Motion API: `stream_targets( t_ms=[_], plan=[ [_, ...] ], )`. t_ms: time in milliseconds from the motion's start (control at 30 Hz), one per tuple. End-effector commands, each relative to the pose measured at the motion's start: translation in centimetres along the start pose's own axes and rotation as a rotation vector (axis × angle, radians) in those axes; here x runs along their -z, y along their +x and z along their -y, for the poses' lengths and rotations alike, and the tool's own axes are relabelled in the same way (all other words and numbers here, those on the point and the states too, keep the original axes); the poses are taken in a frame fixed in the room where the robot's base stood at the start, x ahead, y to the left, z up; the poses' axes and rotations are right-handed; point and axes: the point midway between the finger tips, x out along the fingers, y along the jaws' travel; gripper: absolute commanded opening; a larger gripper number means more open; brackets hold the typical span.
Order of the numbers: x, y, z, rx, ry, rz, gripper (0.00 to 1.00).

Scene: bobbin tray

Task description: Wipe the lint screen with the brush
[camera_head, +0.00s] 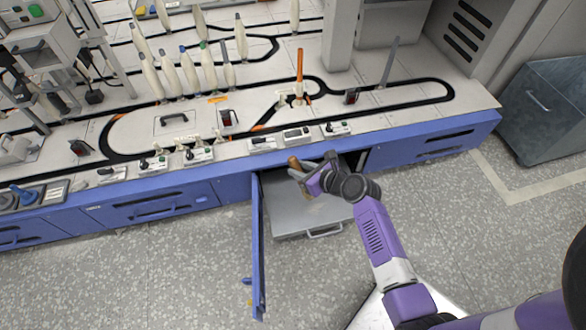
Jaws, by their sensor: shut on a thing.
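My gripper (306,176) is shut on a brown-handled thing, which looks like the brush (293,163). It is above the opening in the front of the blue bench, and my fingers and wrist partly hide the brush. Its bristles are too small to make out. A flat grey metal drawer or screen (290,222) with a front handle sticks out of the opening below my gripper. It looks like the lint screen. I cannot tell whether the brush touches it.
A blue door (258,250) stands open at the left of the opening and juts toward me. The bench top (210,110) carries a black track, several bobbins and small control boxes. A grey cabinet (545,110) stands at the right. The floor (170,270) at the left is clear.

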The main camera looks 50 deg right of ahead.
Motion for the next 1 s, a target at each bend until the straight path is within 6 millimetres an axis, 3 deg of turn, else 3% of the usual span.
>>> stream_targets(
  t_ms=[267,700,1000],
  plan=[
    [0.6,0.5,0.0,-0.014,0.015,-0.001,0.00],
    [3.8,2.5,-0.1,-0.014,0.013,-0.002,0.00],
    [4.0,2.6,-0.1,-0.014,0.014,-0.002,0.00]
  ],
)
